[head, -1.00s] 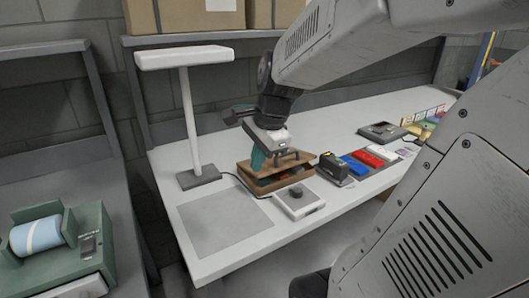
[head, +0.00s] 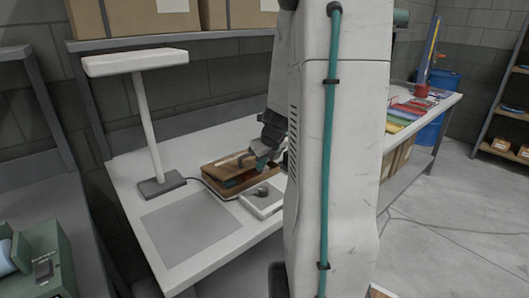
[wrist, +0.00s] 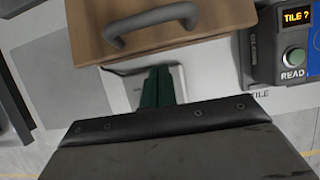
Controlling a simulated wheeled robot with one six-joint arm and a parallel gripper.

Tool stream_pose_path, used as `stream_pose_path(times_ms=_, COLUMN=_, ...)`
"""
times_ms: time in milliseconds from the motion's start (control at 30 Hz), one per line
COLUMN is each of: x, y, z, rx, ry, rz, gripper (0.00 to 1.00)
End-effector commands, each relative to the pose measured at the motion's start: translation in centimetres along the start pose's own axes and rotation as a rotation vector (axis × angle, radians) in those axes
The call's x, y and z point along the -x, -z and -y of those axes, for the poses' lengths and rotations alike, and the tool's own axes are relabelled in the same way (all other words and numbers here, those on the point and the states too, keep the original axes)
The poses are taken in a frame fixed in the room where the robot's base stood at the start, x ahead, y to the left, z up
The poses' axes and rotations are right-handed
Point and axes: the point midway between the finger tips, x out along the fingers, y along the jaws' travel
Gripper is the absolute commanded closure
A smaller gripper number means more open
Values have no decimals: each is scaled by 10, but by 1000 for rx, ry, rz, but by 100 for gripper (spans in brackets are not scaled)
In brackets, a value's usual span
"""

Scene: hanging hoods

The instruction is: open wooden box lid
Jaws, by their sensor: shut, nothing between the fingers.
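The brown wooden box (head: 226,184) sits on the white bench in the head view. Its lid (head: 232,163) looks tilted, with a dark gap and some reddish colour under its front edge. In the wrist view the wooden lid (wrist: 190,45) fills the top, with a curved grey handle (wrist: 150,24) across it. My gripper (wrist: 157,72) is shut, its green fingers together and empty. The fingers lie just below the wood's near edge in that view, apart from the handle. In the head view my gripper (head: 262,163) is at the box's right front, partly hidden by my arm.
A white device with a knob (head: 262,194) stands close in front of the box. A white lamp (head: 150,120) stands left, beside a bare grey mat (head: 190,222). A dark reader with a lit "TILE ?" display (wrist: 291,40) is close on the right in the wrist view.

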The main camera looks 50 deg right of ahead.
Motion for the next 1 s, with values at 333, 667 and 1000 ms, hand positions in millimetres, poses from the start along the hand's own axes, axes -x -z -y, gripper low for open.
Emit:
stream_pose_path(times_ms=333, x=-10, y=-32, z=0, rx=3, ry=0, rz=2, gripper=100)
stream_pose_path(times_ms=667, x=-7, y=-38, z=0, rx=1, ry=0, rz=0, gripper=100)
stream_pose_path(times_ms=1000, x=-3, y=-39, z=10, rx=-12, ry=6, rz=1, gripper=100)
